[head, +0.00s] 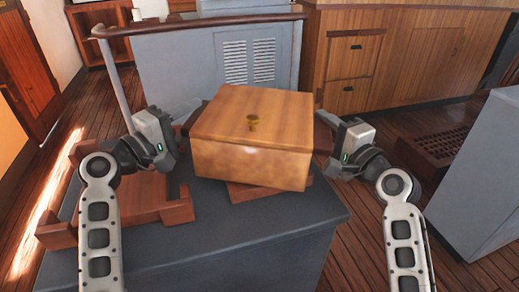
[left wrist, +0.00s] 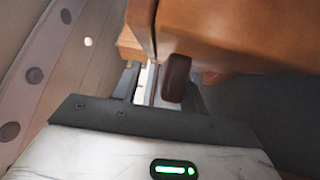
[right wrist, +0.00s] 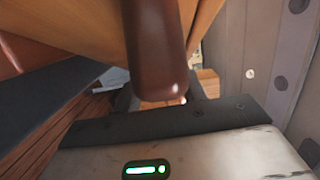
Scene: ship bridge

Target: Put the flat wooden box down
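The flat wooden box (head: 250,160) has a brass knob on its lid and sits turned at an angle above the dark counter (head: 270,217). A reddish wooden piece (head: 260,191) shows under its front edge. My left gripper (head: 187,118) is at its left side and my right gripper (head: 324,120) at its right side. In the left wrist view a dark brown handle (left wrist: 176,78) stands between spread fingers, with a gap beside it. In the right wrist view a handle (right wrist: 155,45) stands in front of spread fingers. Contact under the box is mostly hidden.
A reddish wooden frame (head: 115,211) lies on the counter at left, beside my left arm. A grey console (head: 215,60) with vents stands behind. A grey cabinet (head: 485,180) is at the right. The counter's front part is bare.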

